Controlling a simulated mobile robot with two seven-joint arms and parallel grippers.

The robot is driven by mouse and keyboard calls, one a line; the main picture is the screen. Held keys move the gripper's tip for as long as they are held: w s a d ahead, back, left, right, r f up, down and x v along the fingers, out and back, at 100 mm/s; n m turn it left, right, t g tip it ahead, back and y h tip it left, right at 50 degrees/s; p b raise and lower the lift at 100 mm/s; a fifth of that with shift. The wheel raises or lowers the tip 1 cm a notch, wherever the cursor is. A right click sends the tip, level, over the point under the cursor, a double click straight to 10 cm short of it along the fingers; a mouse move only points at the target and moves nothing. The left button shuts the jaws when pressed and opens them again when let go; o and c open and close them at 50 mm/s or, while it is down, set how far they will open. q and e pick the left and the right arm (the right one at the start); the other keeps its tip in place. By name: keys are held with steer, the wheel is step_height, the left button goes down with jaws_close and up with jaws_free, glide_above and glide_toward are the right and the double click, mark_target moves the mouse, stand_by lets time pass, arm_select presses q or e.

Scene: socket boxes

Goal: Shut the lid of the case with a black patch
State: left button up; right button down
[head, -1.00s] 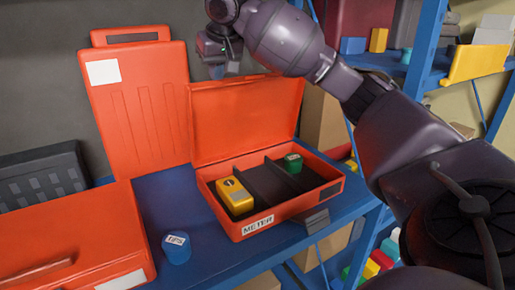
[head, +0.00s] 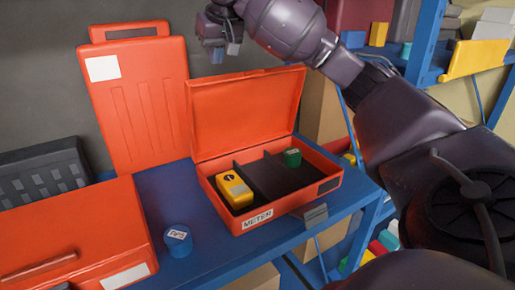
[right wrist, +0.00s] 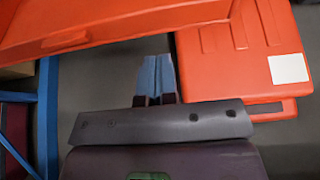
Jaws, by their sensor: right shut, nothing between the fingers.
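The orange case (head: 300,209) with a black patch (head: 328,186) at the right end of its front stands on the blue shelf, with a METER label. Its lid (head: 245,112) is open, tilted up at the back. Inside are a yellow meter (head: 234,189), a green piece (head: 292,157) and dark dividers. My right gripper (head: 225,54) is above and behind the lid's top edge, shut and empty. In the right wrist view its blue fingertips (right wrist: 157,75) are together, below a large orange surface, probably the lid (right wrist: 110,22). My left gripper is not in view.
An orange case (head: 140,100) with a white label stands upright behind. Another orange case (head: 75,235) lies at the left front. A blue tub (head: 177,241) sits between it and the open case. A dark crate (head: 42,178) is at far left. Blue shelving (head: 425,45) stands at right.

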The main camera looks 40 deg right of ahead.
mark_target(219, 91)
steer(key=shift+w+d, duration=0.6)
steer(key=shift+w, duration=1.85)
step_height(219, 91, down, 8)
steer(key=b, duration=0.2)
steer(key=shift+r, duration=0.2)
steer(key=shift+s+a+f+b, duration=0.15)
steer(key=shift+s+f+b, duration=0.15)
steer(key=shift+s, duration=0.3)
steer(key=shift+s+a+f+b, duration=0.15)
steer(key=shift+s+b, duration=0.15)
steer(key=shift+s, duration=0.3)
steer(key=shift+s+a+f, duration=0.15)
steer(key=shift+s+f, duration=0.05)
steer(key=shift+s, duration=0.45)
steer(key=shift+s+a+f, duration=0.1)
steer(key=shift+s+f, duration=0.1)
steer(key=shift+s, duration=0.4)
steer(key=s+p+v, duration=0.1)
steer(key=p+v, duration=0.2)
steer(key=v, duration=0.3)
steer(key=shift+f, duration=0.25)
steer(key=shift+a, duration=0.15)
